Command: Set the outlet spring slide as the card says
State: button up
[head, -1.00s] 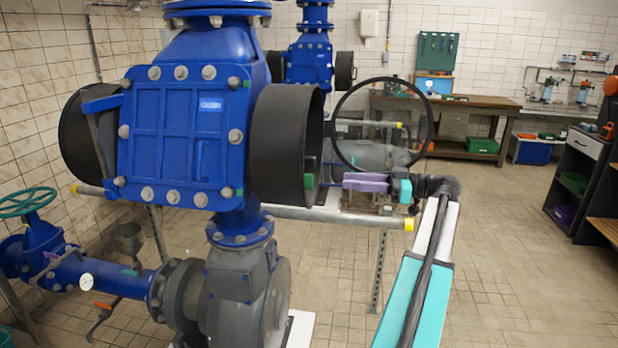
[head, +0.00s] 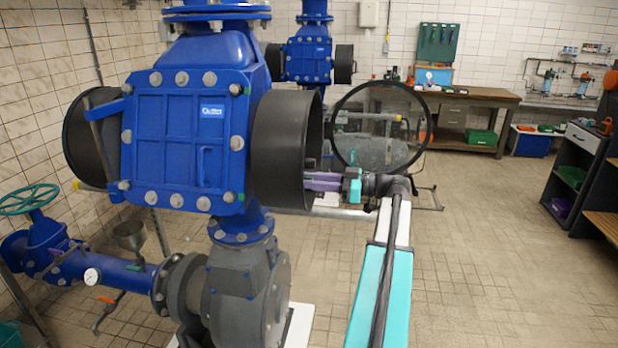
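A large blue valve body (head: 185,150) stands at left centre. An open-ended black drum (head: 284,150) sits on its right side, and another black drum (head: 92,140) is on its left. No slide can be clearly made out; the right drum's inside is mostly hidden by its wall. No readable card shows. My gripper (head: 308,180), with purple and teal parts, is at the right drum's open mouth. Its fingertips are small and partly lost against the dark rim, so I cannot tell whether they are open or touch anything.
A clear disc with a black ring (head: 428,125) stands right of the drum, just behind my wrist. A workbench (head: 475,103) and dark shelf unit (head: 572,180) stand back right. The right floor is clear.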

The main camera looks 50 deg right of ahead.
jog(key=shift+w+a, duration=0.1)
jog(key=shift+w, duration=0.05)
grip_shut()
jog(key=shift+a+f, duration=0.1)
